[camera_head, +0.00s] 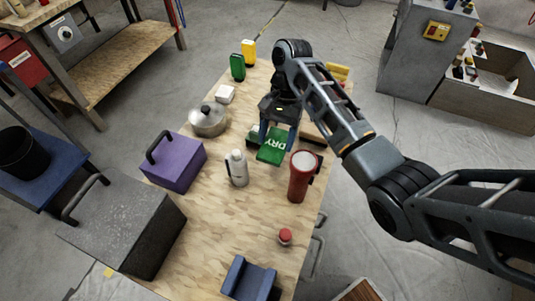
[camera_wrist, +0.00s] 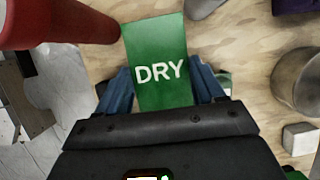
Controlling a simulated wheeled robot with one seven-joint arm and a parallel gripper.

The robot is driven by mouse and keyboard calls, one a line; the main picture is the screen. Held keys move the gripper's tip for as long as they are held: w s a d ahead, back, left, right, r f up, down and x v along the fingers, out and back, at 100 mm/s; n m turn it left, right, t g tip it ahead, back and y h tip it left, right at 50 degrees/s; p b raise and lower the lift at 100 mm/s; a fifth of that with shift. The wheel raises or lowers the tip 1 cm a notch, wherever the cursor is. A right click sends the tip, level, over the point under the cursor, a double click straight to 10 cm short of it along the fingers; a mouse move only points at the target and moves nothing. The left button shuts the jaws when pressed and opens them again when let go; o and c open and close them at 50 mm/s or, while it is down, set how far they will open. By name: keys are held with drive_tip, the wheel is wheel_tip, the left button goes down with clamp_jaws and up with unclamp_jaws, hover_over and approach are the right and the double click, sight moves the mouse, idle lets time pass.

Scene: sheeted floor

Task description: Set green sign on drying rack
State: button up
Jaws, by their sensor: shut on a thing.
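The green sign (camera_head: 271,152) carries the white word "DRY" and is above the wooden bench top, near its middle. It also shows in the wrist view (camera_wrist: 157,45), upright in the picture between my two blue fingers. My gripper (camera_head: 276,138) is shut on the sign; the fingers also flank it in the wrist view (camera_wrist: 163,88). I cannot tell from these frames whether the sign touches the bench. I cannot pick out a drying rack with certainty; a blue slotted holder (camera_head: 248,280) stands at the near end of the bench.
A red tumbler (camera_head: 300,176) stands close right of the sign. A white bottle (camera_head: 237,168), purple box (camera_head: 176,162) and lidded pot (camera_head: 208,120) stand to the left. Bare wood (camera_head: 215,220) lies at front left.

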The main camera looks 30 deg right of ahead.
wheel_tip(320, 180, down, 8)
drive_tip(key=shift+f+b, duration=0.2)
drive_tip(key=shift+b, duration=0.15)
drive_tip(key=shift+f, duration=0.15)
drive_tip(key=o, duration=0.7)
drive_tip(key=shift+o, duration=0.2)
